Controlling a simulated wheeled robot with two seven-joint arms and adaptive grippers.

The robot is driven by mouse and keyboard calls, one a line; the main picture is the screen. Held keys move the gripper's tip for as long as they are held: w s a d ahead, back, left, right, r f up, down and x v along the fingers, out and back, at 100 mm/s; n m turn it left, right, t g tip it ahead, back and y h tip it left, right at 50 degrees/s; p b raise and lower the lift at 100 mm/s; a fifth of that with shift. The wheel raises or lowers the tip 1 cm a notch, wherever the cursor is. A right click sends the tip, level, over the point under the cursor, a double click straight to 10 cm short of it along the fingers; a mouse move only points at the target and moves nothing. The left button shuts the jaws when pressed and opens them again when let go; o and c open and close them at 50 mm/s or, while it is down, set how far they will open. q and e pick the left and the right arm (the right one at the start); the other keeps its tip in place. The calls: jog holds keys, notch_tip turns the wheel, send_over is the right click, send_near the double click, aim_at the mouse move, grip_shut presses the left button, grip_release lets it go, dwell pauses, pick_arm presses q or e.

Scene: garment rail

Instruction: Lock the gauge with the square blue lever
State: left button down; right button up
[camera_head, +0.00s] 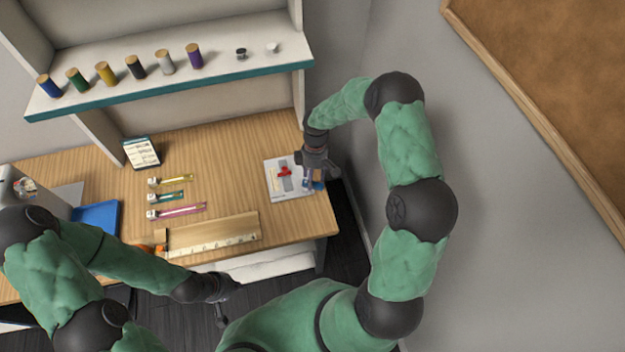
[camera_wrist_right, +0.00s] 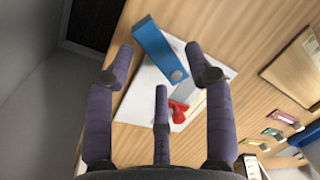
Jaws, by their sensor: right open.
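The gauge is a white plate (camera_head: 277,191) with a grey part and a red lever (camera_head: 284,171), lying at the right end of the desk. My right gripper (camera_head: 314,180) is open over the plate's right side. In the wrist view its fingers (camera_wrist_right: 160,62) spread around the blue lever, with no clear contact. The red lever (camera_wrist_right: 178,111) lies beyond the short middle finger. My left gripper (camera_head: 223,302) hangs low, off the desk's front edge.
A wooden ruler board (camera_head: 215,235) lies at the desk front. Several small coloured gauges (camera_head: 175,212) lie left of the plate. A small chart (camera_head: 141,152) stands behind them. A shelf (camera_head: 215,73) with several spools crosses the back. A wall is close at right.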

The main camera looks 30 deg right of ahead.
jog(key=shift+a+f, duration=0.1)
jog(key=shift+f, duration=0.65)
jog(key=shift+s, duration=0.1)
grip_shut()
jog(key=c, duration=1.1)
grip_release()
jog(key=shift+f+n+g, duration=0.1)
jog(key=shift+n+g, duration=0.2)
jog(key=shift+n, duration=1.1)
jog(key=c, duration=1.1)
grip_release()
grip_release()
